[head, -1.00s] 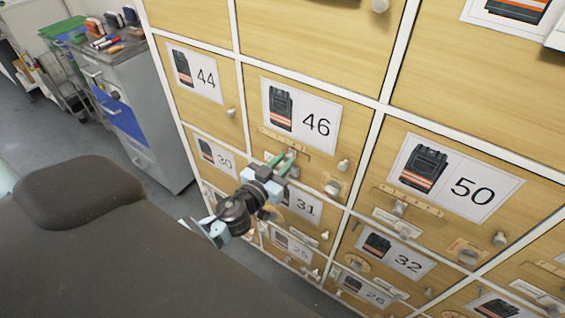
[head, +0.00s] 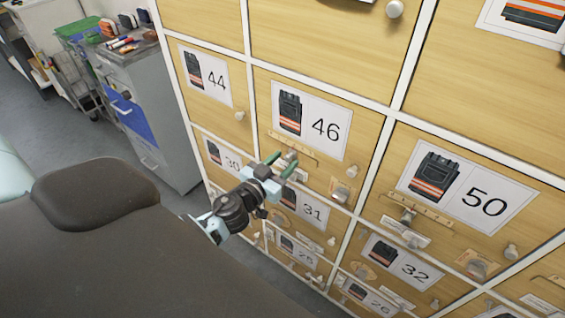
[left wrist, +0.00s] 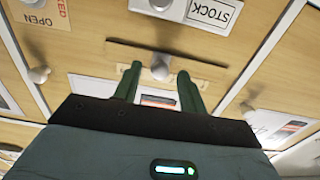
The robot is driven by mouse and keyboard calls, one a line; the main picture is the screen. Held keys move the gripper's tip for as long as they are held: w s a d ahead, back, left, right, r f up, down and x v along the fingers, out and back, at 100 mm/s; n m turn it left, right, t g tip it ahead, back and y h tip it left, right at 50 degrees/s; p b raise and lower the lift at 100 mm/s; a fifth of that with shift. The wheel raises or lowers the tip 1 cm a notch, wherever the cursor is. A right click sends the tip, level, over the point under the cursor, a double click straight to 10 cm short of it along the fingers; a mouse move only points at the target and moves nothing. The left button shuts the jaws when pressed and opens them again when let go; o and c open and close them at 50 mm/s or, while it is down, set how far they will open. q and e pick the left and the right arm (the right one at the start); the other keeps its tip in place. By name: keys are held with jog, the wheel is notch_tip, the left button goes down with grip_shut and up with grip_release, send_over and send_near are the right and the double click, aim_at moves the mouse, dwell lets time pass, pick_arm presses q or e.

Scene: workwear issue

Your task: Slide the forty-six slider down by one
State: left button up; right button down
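The forty-six door (head: 262,100) carries a card (head: 308,118) with a vest picture and the number 46. Below the card is a light wooden slider track (head: 290,146), with the slider knob (head: 291,156) partly behind my left gripper (head: 281,163). In the left wrist view, which looks upside down, the grey slider knob (left wrist: 160,68) stands on the track (left wrist: 205,70). My left gripper (left wrist: 157,82) is open, its green fingers at either side of the knob; contact cannot be told. My right gripper is not in view.
A STOCK label (left wrist: 210,12) and a turning knob plate (head: 342,193) lie close to the slider. A round door knob (head: 351,170) is to its right. Doors 44, 50, 30, 31 and 32 surround it. A grey drawer cabinet (head: 165,125) stands at left.

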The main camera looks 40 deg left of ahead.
pick_arm(q)
jog(key=shift+s, duration=0.1)
jog(key=shift+s+f, duration=0.1)
jog(key=shift+s, duration=0.15)
jog(key=s, duration=0.7)
jog(key=shift+b, duration=0.45)
jog(key=shift+a, duration=0.15)
